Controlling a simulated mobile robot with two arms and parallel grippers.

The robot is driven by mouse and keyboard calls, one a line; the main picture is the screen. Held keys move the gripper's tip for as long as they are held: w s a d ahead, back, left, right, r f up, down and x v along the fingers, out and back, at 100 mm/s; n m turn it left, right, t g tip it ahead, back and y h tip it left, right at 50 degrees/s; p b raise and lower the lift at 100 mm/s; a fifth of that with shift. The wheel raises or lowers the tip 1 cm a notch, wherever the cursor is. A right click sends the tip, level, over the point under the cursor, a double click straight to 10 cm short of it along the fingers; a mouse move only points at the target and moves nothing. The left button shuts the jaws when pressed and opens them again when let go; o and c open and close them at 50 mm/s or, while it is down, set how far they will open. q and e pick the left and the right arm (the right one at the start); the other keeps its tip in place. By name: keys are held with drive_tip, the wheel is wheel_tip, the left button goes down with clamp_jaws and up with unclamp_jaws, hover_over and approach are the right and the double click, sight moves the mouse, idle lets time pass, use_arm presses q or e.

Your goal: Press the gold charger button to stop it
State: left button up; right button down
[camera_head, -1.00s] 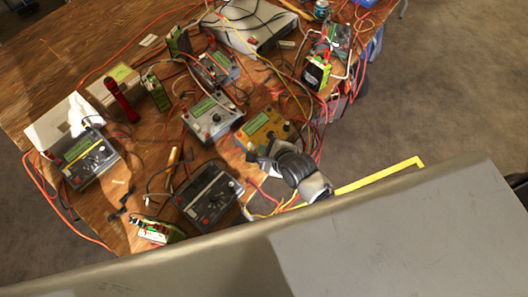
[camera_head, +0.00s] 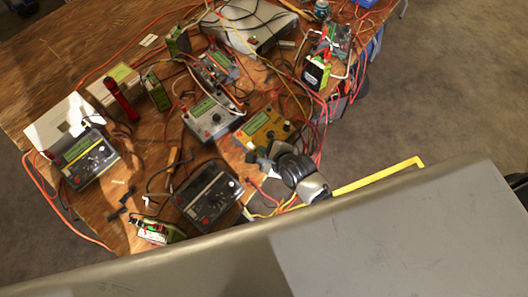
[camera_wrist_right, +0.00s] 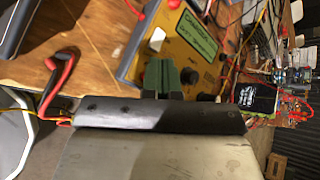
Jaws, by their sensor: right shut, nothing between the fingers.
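The gold charger (camera_head: 264,127) sits on the wooden table with a green display on its face. In the right wrist view the gold charger (camera_wrist_right: 128,62) fills the upper middle, its display (camera_wrist_right: 196,34) lit green. My right gripper (camera_head: 257,157) is at the charger's near edge. In the wrist view its green fingers (camera_wrist_right: 160,72) are together and empty, pointing at the charger's face. Whether they touch it I cannot tell. My left gripper is not in view.
A grey charger (camera_head: 212,118) stands to the left and a dark charger (camera_head: 208,193) nearer to me. A yellow-banded charger (camera_head: 90,158) is at far left. Cables cover much of the table. A red-and-black lead (camera_wrist_right: 62,75) lies beside the gold charger.

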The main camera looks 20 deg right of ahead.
drive_tip(key=shift+f, duration=0.35)
drive_tip(key=shift+r, duration=0.1)
idle(0.5)
drive_tip(key=shift+s+r+p, duration=0.1)
drive_tip(key=shift+r+p, duration=0.6)
drive_tip(key=shift+p, duration=0.2)
drive_tip(key=r+p, duration=0.1)
drive_tip(key=p, duration=0.1)
drive_tip(key=r+p, duration=0.3)
drive_tip(key=r, duration=0.1)
drive_tip(key=shift+s+d+p, duration=0.3)
drive_tip(key=shift+s+p, duration=0.1)
drive_tip(key=shift+f, duration=0.1)
